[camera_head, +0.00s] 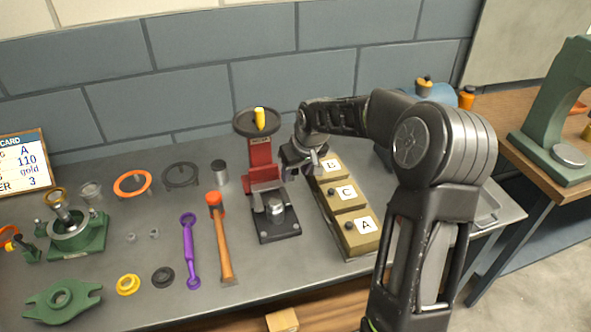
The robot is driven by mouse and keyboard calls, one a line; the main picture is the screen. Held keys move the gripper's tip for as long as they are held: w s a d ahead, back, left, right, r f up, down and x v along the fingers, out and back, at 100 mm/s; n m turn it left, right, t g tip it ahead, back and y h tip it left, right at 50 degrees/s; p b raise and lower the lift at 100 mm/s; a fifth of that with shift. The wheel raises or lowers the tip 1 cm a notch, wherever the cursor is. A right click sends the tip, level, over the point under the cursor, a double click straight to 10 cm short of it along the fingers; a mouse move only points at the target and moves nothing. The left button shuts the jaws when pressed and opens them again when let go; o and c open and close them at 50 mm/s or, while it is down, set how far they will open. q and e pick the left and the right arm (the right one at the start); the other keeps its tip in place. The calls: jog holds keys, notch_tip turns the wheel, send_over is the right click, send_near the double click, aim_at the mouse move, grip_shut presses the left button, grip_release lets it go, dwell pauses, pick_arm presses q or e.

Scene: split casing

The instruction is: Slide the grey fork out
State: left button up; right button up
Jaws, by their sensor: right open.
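A red press (259,152) with a black round top stands on a black base (290,229) at the middle of the bench. A flat grey piece (268,186), which looks like the fork, sits across the press below its red body; its exact shape is too small to make out. A silver cylinder (276,209) stands below it on the base. My right gripper (311,165) is open, just right of the press, near the box marked B. It appears apart from the grey piece. My left gripper is not in view.
Tan boxes B (331,168), C (346,194) and A (361,232) stand in a row right of the press. A hammer (221,240) and purple wrench (189,250) lie to its left. Green casing parts (77,235) are at far left. My right arm covers the bench's right side.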

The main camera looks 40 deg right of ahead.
jog(key=shift+f, duration=0.1)
jog(key=shift+c, duration=0.3)
grip_shut()
dwell(1.1)
